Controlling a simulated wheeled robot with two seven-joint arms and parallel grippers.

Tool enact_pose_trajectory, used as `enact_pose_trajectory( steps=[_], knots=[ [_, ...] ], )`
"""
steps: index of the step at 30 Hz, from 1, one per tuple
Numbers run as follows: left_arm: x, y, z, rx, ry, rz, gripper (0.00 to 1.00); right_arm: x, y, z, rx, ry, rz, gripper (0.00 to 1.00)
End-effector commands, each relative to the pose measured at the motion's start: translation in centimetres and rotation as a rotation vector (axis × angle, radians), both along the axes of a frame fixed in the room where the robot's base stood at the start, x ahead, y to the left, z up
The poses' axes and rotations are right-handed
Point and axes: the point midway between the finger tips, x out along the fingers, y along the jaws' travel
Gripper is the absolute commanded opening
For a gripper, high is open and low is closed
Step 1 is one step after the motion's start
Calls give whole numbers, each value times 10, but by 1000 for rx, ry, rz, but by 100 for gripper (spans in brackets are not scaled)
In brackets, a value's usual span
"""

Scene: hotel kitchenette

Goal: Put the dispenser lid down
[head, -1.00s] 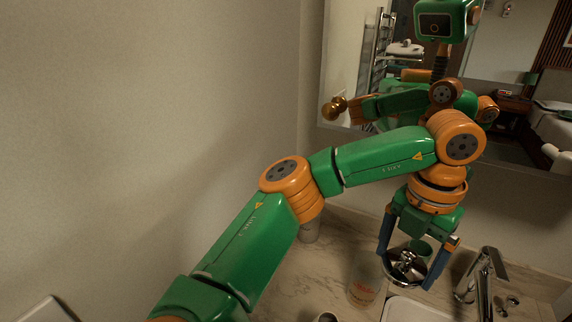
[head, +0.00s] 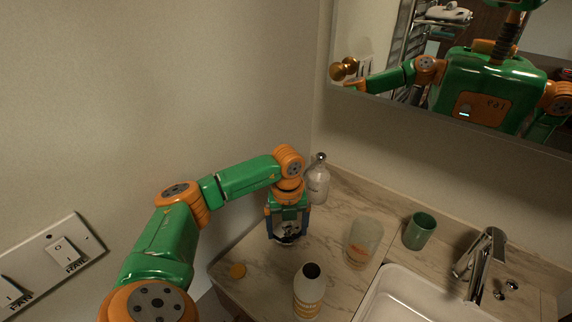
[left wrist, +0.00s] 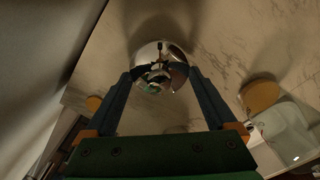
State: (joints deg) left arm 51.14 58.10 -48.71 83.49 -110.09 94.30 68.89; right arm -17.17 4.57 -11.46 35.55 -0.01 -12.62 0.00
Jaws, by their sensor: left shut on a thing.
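My left gripper (head: 287,232) points down over the left part of the marble counter, near the wall. It is shut on the shiny metal dispenser lid (head: 285,241), which shows low between the fingers. In the left wrist view the round, mirror-like lid (left wrist: 160,68) sits between the two fingertips (left wrist: 160,72). It is close above the counter or on it; I cannot tell whether it touches. My right gripper is not in view.
A small orange disc (head: 237,270) lies near the left edge. The sink (head: 410,297) is right.

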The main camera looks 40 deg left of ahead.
Motion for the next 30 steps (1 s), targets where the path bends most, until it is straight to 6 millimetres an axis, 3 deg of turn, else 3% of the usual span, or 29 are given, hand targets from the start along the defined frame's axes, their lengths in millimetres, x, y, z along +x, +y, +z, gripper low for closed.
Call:
enact_pose_trajectory(
  steps=[4, 14, 15, 16, 26, 30],
  knots=[
    [-1, -1, -25, 0, 4, -2, 37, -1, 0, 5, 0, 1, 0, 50],
    [0, 0, -32, 0, 1, -2, 37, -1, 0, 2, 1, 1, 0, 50],
    [0, 0, -32, 0, 1, -2, 93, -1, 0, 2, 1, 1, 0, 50],
    [0, 0, -31, -1, 1, -2, 100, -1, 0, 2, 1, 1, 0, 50],
    [0, 0, -24, 0, 0, -3, 100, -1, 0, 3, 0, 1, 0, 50],
    [1, 0, 2, 0, -5, -3, 100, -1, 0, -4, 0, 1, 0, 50]
  ],
)
